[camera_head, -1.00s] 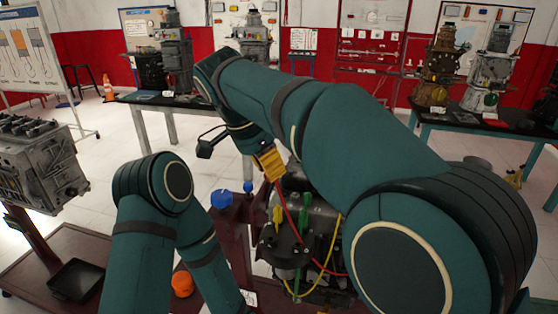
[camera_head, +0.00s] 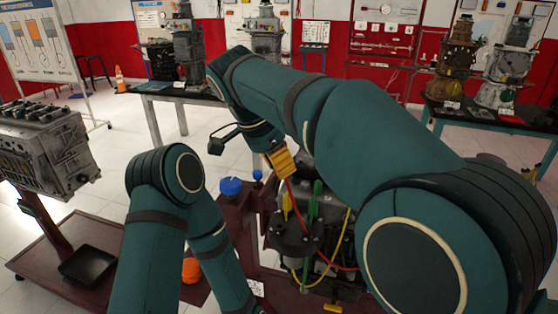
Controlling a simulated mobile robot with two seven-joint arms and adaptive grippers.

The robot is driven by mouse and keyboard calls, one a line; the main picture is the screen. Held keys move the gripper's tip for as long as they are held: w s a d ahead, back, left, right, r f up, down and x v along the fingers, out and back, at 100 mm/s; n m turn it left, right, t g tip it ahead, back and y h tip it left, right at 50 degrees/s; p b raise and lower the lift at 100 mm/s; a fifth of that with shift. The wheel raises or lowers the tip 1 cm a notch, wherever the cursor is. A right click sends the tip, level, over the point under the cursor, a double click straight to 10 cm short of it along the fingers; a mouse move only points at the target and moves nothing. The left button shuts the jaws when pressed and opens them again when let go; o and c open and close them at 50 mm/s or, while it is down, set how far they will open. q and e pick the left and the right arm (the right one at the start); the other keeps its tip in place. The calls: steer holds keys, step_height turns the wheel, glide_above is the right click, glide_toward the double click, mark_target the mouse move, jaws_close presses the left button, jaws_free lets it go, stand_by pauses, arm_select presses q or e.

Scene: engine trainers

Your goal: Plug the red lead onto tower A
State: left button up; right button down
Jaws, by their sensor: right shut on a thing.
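My right gripper (camera_head: 282,160) hangs above and slightly left of the engine's black distributor cap (camera_head: 292,238). Its fingertips are hard to make out beside a yellow block. The red lead (camera_head: 292,192) runs down from the gripper, and its upper end is held there, clear of the cap. A green plug (camera_head: 316,196) and a yellow plug (camera_head: 287,203) stand upright on the cap. I cannot read any tower letter, so I cannot tell which is tower A. My left arm reaches down at the lower left; its gripper is out of view.
The engine stands on a dark red stand with a blue knob (camera_head: 231,187). A yellow lead (camera_head: 343,243) loops at the cap's right. Another engine (camera_head: 45,150) stands at left. My right arm covers much of the right side. Tables with engine models are behind.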

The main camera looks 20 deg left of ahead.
mark_target(279, 179)
steer(key=shift+f+b, duration=1.55)
steer(key=shift+f, duration=0.85)
step_height(279, 179, down, 2)
steer(key=shift+f+b, duration=0.1)
steer(key=shift+b, duration=0.6)
steer(key=shift+p, duration=0.4)
steer(key=shift+f, duration=0.15)
steer(key=shift+f+b, duration=1.9)
steer(key=shift+f, duration=0.7)
